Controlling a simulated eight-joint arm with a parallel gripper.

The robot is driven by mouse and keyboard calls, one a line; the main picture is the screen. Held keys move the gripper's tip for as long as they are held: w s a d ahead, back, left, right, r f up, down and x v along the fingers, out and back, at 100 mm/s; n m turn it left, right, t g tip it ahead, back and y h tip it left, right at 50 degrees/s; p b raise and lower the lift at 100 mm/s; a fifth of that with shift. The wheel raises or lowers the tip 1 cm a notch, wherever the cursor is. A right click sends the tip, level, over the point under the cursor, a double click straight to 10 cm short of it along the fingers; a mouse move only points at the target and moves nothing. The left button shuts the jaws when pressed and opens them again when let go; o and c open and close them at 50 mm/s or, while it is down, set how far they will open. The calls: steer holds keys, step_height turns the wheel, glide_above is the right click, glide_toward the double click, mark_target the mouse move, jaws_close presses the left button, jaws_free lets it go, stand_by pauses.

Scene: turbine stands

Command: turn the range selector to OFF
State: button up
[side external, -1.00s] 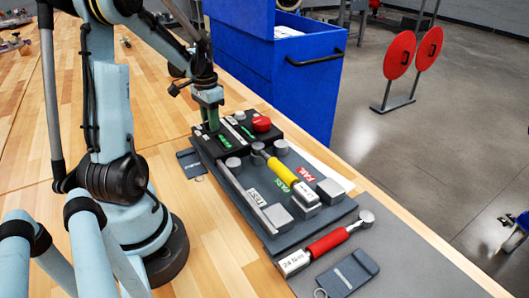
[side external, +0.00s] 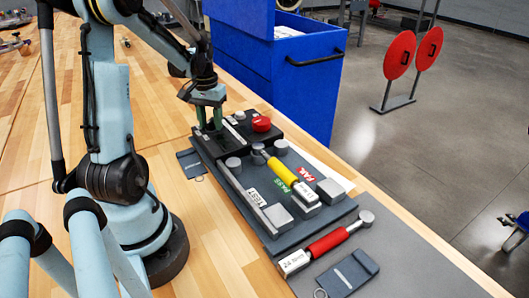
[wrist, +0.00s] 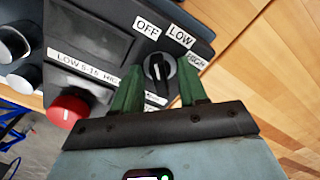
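The range selector is a round black knob (wrist: 160,70) on the dark control box (wrist: 95,30) in the wrist view. Labels OFF (wrist: 147,25), LOW (wrist: 180,37) and HIGH (wrist: 196,62) curve around it. I cannot tell surely which label its pointer faces. My gripper (wrist: 159,90) is open, with one green finger on each side of the knob. Contact with the knob is not clear. In the side external view, my gripper (side external: 209,116) is over the far left end of the control box (side external: 262,140), and its fingers hide the knob there.
A red button (side external: 261,124) sits on the box close to my gripper; it also shows in the wrist view (wrist: 67,110). A yellow-handled tool (side external: 283,173) lies on the fixture nearby. A red-handled tool (side external: 328,243) lies nearer the camera. A blue bin (side external: 300,90) stands behind the bench.

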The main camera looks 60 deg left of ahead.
mark_target(212, 120)
steer(key=shift+o, duration=0.6)
steer(key=shift+o, duration=0.6)
steer(key=shift+r, duration=2.5)
steer(key=shift+w+d+r, duration=0.1)
steer(key=shift+w+d, duration=0.1)
steer(key=shift+d, duration=0.1)
steer(key=w+d+r+m+t, duration=0.1)
steer(key=d+m+t, duration=0.2)
steer(key=d, duration=1.1)
steer(key=w+d+r+m+t, duration=0.1)
steer(key=d+m+t, duration=0.3)
steer(key=d, duration=1)
steer(key=shift+w+r+m, duration=0.4)
steer(key=shift+r+m, duration=0.4)
